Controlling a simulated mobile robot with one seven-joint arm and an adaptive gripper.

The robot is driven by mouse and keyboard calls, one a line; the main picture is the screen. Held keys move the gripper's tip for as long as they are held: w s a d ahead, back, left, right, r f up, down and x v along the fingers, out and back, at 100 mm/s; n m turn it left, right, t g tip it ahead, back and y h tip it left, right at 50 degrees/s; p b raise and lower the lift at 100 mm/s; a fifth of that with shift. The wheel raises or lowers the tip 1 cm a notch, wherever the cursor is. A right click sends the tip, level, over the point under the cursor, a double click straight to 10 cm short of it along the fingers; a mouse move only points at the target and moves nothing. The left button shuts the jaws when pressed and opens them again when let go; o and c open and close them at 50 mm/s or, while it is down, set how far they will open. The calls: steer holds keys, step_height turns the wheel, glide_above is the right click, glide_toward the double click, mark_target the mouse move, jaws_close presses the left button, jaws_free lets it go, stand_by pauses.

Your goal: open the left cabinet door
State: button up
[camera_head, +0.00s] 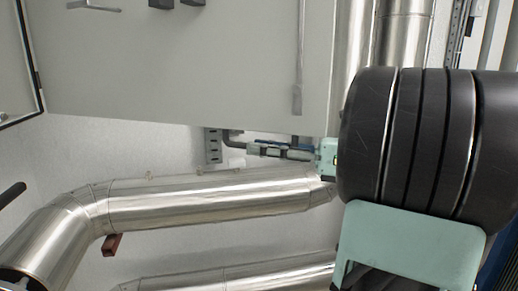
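A large pale grey cabinet panel (180,70) fills the upper left and middle of the view. A long vertical rod (298,60) runs down its right part. At the far left, a dark-edged pale frame (22,118) meets this panel at what looks like a hinge. I cannot tell for sure which of these is the left door, nor how far it stands open. My gripper (270,151) seems to be the small grey and mint piece below the panel's lower right corner, partly hidden by my large dark arm. Its fingers are too small to read.
Thick shiny metal pipes (210,196) run below the panel, with a further pipe (240,277) lower down. Upright pipes (403,35) stand at the upper right. A black bar end (12,193) juts in at the left. A pale wall (90,150) shows behind the pipes.

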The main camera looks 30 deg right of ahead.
steer(key=shift+w+a, duration=0.45)
jaws_close()
